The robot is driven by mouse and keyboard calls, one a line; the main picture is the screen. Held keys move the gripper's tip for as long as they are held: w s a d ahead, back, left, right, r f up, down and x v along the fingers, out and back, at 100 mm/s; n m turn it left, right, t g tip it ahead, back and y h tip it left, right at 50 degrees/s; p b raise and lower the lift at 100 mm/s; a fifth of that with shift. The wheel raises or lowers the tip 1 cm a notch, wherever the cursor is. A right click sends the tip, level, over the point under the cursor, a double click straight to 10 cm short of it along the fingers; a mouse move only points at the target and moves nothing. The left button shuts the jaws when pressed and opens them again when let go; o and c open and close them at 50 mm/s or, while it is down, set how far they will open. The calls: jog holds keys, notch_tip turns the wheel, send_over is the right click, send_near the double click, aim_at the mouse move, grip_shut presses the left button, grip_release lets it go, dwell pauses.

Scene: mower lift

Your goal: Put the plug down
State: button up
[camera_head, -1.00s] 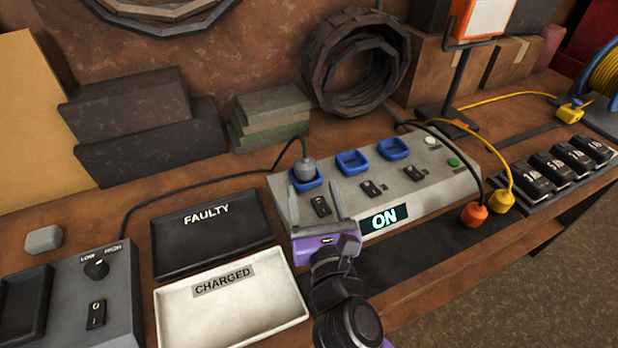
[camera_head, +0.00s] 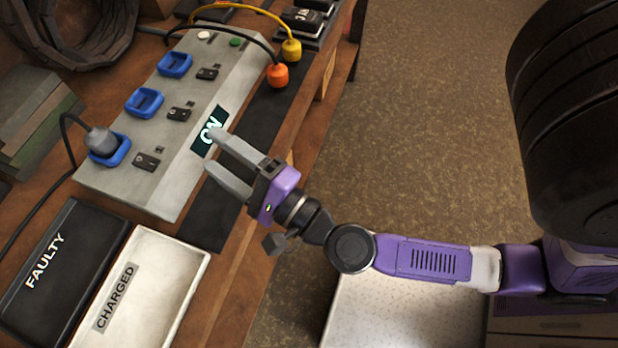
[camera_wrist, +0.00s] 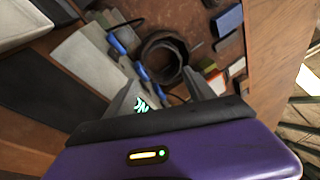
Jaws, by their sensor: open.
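A grey plug (camera_head: 101,141) with a black cord sits in the nearest blue socket (camera_head: 120,156) of the grey power station (camera_head: 165,192). An orange plug (camera_head: 277,76) on a black cord and a yellow plug (camera_head: 291,49) on a yellow cord rest on the dark mat (camera_head: 215,222) along the station's front. My gripper (camera_head: 209,149) is open and empty in front of the station's lit ON display (camera_head: 208,131), apart from all plugs. In the wrist view, my gripper's fingers (camera_wrist: 163,88) are spread with nothing between them; the plugs are hard to make out there.
Two more blue sockets (camera_head: 145,102) are empty. A black FAULTY tray (camera_head: 65,240) and a white CHARGED tray (camera_head: 160,275) lie at lower left, both empty where visible. Black battery packs (camera_head: 302,20) stand at the far end. The bench edge drops to open floor (camera_head: 430,120).

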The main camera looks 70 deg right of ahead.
jog(key=s+a+f+n+g+y, duration=0.1)
jog(key=s+f+n+g+y, duration=0.1)
jog(key=s+n, duration=0.7)
jog(key=s+a+f+n+g+y, duration=0.2)
jog(key=s+n, duration=0.7)
jog(key=n, duration=0.7)
jog(key=shift+s+f+y, duration=0.35)
jog(key=shift+f+y, duration=0.2)
jog(key=shift+y, duration=0.05)
